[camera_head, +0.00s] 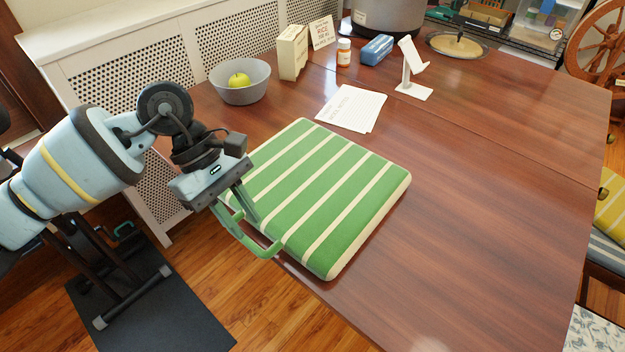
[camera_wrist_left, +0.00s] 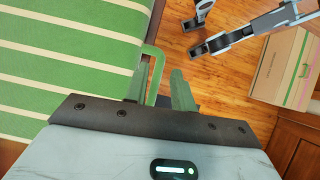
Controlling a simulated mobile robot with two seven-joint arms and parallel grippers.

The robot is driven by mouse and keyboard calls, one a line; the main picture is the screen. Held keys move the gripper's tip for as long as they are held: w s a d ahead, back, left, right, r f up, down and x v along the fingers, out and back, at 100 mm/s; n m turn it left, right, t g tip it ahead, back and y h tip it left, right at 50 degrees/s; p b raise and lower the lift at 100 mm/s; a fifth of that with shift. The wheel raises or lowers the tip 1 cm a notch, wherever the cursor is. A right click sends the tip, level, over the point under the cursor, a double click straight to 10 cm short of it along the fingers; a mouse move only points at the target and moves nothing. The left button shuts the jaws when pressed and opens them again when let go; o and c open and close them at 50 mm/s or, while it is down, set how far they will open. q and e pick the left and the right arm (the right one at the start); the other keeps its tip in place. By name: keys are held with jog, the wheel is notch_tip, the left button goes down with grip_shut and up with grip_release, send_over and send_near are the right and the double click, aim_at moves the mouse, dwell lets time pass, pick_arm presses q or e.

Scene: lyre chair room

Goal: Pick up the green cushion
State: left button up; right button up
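The green cushion (camera_head: 325,190), with cream stripes, lies flat on the wooden table at its near left edge. A green loop handle (camera_head: 262,250) sticks out from its near left side, past the table edge. My left gripper (camera_head: 247,222) is at this handle. In the left wrist view the cushion (camera_wrist_left: 60,95) fills the left side, and the handle (camera_wrist_left: 154,58) reaches between the two fingers of the left gripper (camera_wrist_left: 162,78). The fingers stand apart with a gap beside the handle. Part of the handle is hidden behind them.
Printed sheets (camera_head: 350,108) lie behind the cushion. A grey bowl (camera_head: 240,92) with a green apple, a cream box (camera_head: 292,52), a pill bottle (camera_head: 343,53) and a white stand (camera_head: 411,72) are further back. The table (camera_head: 480,200) right of the cushion is clear.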

aim_at(246, 238)
pick_arm(q)
jog(key=w+a, duration=0.1)
jog(key=w+a+r+y, duration=0.1)
jog(key=a, duration=0.1)
jog(key=shift+w+t+y, duration=0.1)
jog(key=shift+t+y, duration=0.2)
jog(key=shift+t, duration=0.1)
jog(key=shift+x, duration=3.95)
grip_shut()
